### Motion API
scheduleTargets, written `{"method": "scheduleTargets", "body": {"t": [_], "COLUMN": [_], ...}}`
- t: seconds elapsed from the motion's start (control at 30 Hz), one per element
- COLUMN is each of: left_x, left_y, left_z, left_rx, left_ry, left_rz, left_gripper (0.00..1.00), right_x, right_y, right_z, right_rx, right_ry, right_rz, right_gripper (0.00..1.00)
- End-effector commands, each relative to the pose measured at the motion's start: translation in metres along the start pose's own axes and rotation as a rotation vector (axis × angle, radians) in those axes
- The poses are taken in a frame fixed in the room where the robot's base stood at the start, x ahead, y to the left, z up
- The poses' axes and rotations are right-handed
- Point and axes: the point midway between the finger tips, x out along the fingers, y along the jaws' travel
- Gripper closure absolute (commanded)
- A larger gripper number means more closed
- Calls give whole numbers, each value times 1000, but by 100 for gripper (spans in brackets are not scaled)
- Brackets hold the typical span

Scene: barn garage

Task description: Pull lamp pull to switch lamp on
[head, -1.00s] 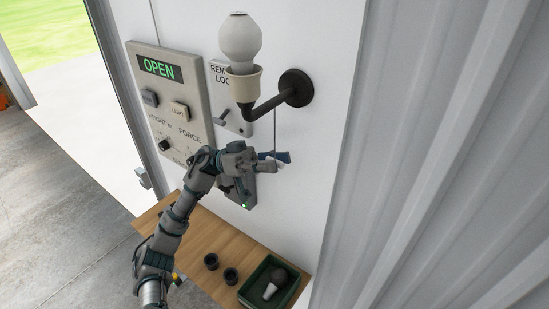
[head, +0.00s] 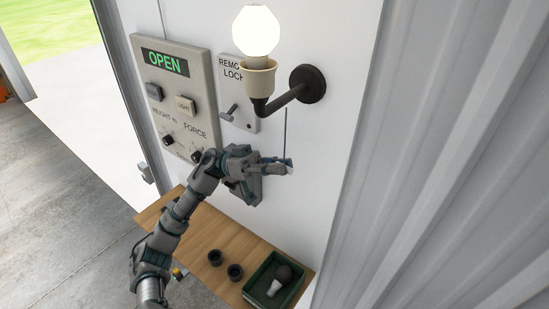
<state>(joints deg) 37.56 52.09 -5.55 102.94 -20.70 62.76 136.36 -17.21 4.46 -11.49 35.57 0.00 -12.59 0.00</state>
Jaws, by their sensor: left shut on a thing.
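The wall lamp's bulb (head: 256,31) glows bright white in its cream socket, on a black bracket (head: 289,96) fixed to the white wall. The lamp pull's cord (head: 286,130) hangs down below the bracket. My left gripper (head: 286,165) is shut at the cord's lower end, in front of the wall. The end of the pull is mostly hidden by the fingers. My right gripper is not in view.
A control panel (head: 201,68) reading OPEN and a remote lock plate (head: 227,77) with a lever are on the wall to the left. Below is a wooden shelf (head: 203,242) with two dark cups (head: 235,272) and a green tray (head: 252,290) holding a bulb. Corrugated metal (head: 450,170) stands at right.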

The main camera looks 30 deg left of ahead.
Motion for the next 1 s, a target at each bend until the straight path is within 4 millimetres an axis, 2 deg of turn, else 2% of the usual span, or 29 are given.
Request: {"method": "scheduleTargets", "body": {"t": [0.27,0.3,0.37,0.4,0.77,0.87,1.0], "left_x": [2,3,3,2,-12,-27,-58], "left_y": [0,0,0,0,0,-1,-2], "left_z": [5,5,5,5,2,2,3], "left_rx": [-2,-3,-3,-2,-2,-4,-5], "left_ry": [-6,-6,-6,-6,1,1,0], "left_rz": [3,3,3,3,1,-1,-3], "left_gripper": [100,78,62,59,59,59,59], "right_x": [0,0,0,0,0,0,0], "right_y": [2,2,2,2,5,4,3], "right_z": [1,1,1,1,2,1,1], "right_rx": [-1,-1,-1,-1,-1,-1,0], "right_ry": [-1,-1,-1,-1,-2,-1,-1], "right_rz": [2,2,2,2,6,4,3], "right_gripper": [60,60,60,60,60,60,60]}}
